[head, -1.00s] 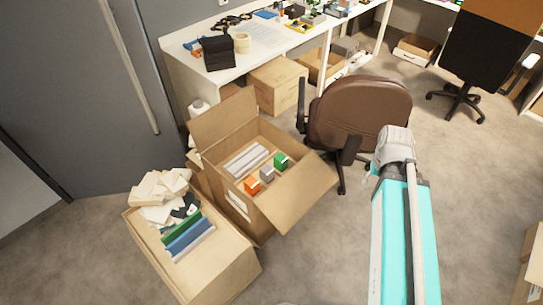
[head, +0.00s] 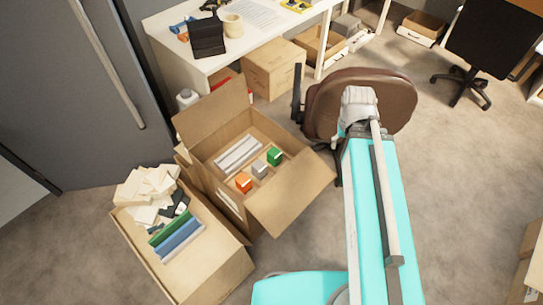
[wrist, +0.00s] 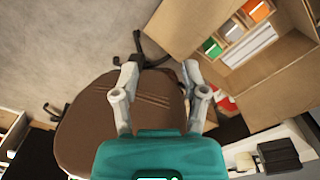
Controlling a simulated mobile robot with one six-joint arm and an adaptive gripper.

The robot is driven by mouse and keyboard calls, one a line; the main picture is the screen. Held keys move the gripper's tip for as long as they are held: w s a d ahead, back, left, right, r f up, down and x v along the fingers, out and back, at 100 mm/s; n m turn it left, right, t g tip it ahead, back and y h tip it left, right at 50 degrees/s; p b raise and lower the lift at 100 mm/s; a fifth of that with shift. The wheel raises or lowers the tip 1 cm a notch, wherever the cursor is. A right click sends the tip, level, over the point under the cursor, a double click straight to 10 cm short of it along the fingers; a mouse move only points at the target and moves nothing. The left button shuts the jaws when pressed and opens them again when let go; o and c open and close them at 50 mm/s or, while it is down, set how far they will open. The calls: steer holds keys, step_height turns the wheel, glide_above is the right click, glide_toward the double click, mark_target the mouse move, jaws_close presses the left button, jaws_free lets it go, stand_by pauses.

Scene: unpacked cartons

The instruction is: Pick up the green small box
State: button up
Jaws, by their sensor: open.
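The green small box (head: 274,156) stands inside the open carton (head: 205,179), in line with a grey box and an orange box. In the wrist view the green box (wrist: 212,48) is at upper right, in a compartment of the carton (wrist: 180,30). My gripper (wrist: 160,68) is open and empty in the wrist view. Its fingers point over the brown chair, to the left of the carton in that view. In the head view my arm is right of the carton, and the gripper's fingers cannot be made out.
A brown office chair (head: 400,97) stands behind the carton, close to my arm. Another carton (head: 215,275) with papers and folders is at left front. A white desk (head: 245,50) with a black box (head: 207,38) is behind.

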steer(key=shift+d, duration=0.25)
steer(key=o, duration=0.6)
steer(key=shift+w+f+b, duration=0.25)
steer(key=shift+w+b, duration=0.05)
steer(key=n+b, duration=1)
steer(key=b, duration=2.3)
glide_above(274, 152)
step_height(274, 152, down, 33)
steer(key=shift+r, duration=0.15)
step_height(274, 152, down, 9)
steer(key=b, duration=0.8)
steer(key=shift+r, duration=0.15)
